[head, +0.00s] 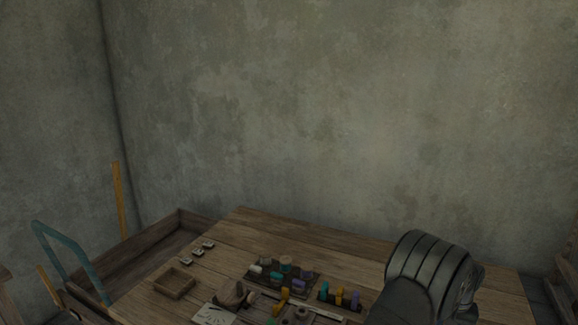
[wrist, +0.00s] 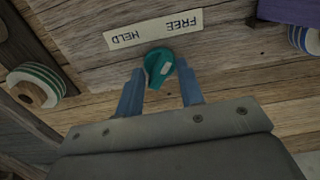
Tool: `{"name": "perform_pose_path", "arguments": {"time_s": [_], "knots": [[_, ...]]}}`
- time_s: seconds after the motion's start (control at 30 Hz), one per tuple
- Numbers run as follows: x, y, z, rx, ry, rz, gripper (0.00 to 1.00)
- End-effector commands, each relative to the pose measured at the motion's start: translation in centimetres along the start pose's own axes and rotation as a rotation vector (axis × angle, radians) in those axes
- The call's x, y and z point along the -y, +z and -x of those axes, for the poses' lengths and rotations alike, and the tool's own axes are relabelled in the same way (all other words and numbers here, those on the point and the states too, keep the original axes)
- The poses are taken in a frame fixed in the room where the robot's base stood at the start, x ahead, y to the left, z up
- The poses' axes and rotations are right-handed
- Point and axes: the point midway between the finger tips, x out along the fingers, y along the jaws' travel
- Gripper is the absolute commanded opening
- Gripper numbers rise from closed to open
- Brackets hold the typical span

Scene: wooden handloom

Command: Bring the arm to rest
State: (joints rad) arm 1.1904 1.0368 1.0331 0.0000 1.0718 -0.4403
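In the wrist view my gripper (wrist: 160,78) is open, its two blue fingers spread apart. A cream label (wrist: 153,32) beside the knob reads FREE and HELD, upside down in this view. In the head view my dark arm (head: 430,270) stands at the lower right, and my gripper's fingers do not show there.
The wooden table (head: 240,235) carries a small open wooden box (head: 175,283), several coloured spools (head: 285,268) and small pegs (head: 340,297). A green-and-white striped spool (wrist: 36,84) lies left in the wrist view, with a purple piece (wrist: 290,10) at upper right. A wall (head: 280,110) stands behind.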

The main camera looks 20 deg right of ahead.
Motion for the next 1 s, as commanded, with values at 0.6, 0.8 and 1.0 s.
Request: {"name": "perform_pose_path", "arguments": {"time_s": [0.6,0.8,1.0], "knots": [[-0.01,0.0,0.01,0.0,0.0,0.484,0.35],[-0.02,0.02,0.01,0.0,0.0,0.595,0.35],[-0.02,0.04,0.01,0.0,0.001,0.643,0.35]]}}
